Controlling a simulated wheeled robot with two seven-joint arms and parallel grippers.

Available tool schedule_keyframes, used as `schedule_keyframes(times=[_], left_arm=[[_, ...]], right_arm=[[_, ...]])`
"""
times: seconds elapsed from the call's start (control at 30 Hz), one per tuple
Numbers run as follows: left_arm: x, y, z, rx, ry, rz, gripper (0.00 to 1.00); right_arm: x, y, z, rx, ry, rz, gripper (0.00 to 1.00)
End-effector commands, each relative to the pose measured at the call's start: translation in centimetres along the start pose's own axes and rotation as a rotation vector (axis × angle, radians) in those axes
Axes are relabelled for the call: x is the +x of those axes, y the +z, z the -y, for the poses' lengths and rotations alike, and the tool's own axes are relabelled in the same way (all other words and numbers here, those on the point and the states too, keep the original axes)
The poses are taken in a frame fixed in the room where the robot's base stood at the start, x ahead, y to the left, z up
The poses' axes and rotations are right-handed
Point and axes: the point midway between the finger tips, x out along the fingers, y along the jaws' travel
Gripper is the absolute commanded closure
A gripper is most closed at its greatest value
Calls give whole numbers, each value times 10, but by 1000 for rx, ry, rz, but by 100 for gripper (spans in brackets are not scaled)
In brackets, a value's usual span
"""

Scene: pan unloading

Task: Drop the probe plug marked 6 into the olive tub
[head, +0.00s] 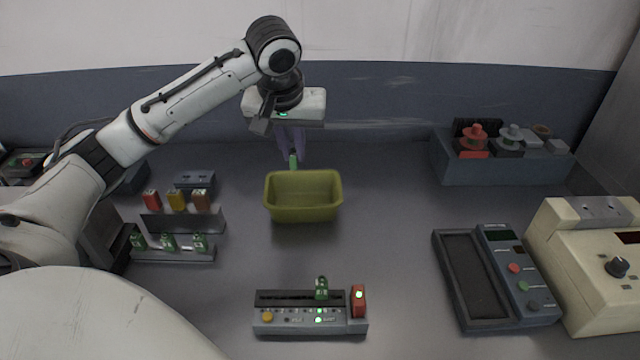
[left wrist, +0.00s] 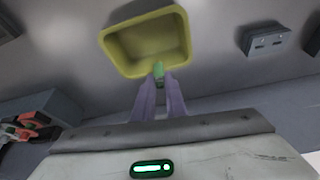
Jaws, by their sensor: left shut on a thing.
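The olive tub (head: 304,214) stands empty in the middle of the bench; it also shows in the left wrist view (left wrist: 113,52). My left gripper (head: 292,156) points down at the tub's back edge, shut on a small green plug (head: 293,161). The plug also shows between the fingertips in the left wrist view (left wrist: 158,72), by the tub's rim. Its mark cannot be read. Several other green plugs (head: 169,242) stand in the rack at left, and one green plug (head: 321,288) stands in the front panel. My right gripper is not in view.
A grey rack (head: 172,255) with red and yellow blocks above it stands left. A panel (head: 295,325) with a red lit switch (head: 358,300) lies in front. A grey tray device (head: 500,280), a cream instrument (head: 590,265) and a blue-grey box (head: 500,168) stand right. Bench around the tub is clear.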

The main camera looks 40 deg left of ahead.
Motion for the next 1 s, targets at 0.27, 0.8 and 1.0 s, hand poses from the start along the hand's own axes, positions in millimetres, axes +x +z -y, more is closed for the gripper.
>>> schedule_keyframes(times=[0.27, 0.8, 1.0], left_arm=[[28, 12, 1, 0, -4, 2, 100], [53, 22, 0, 0, 0, 0, 100], [53, 22, 0, 0, 0, 0, 70]], right_arm=[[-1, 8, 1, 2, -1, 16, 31], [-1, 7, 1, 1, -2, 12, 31], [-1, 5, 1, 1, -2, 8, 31]])
